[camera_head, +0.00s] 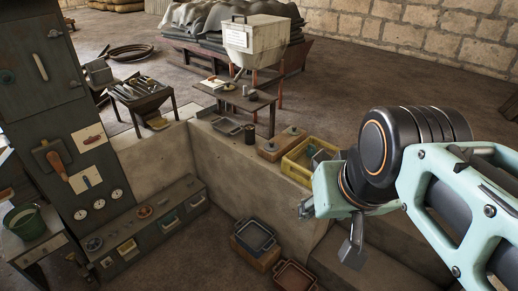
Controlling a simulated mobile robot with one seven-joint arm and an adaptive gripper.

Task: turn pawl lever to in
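A wooden-handled lever (55,163) on a dark grey plate is mounted on the grey cabinet panel at the left. The handle hangs down and tilts to the right. It may be the pawl lever, but I cannot read any label or in/out mark. My gripper (328,229) is at the right of the picture, far from this lever, above the stepped stone area. Its two dark fingers are spread apart, one to the left and one below, with nothing seen between them.
A low console (145,228) with dials, knobs and small drawers runs below the panel. A green bucket (24,222) stands at the far left. A yellow crate (304,158) is on the ledge behind my gripper. Trays (255,238) stand on the floor between.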

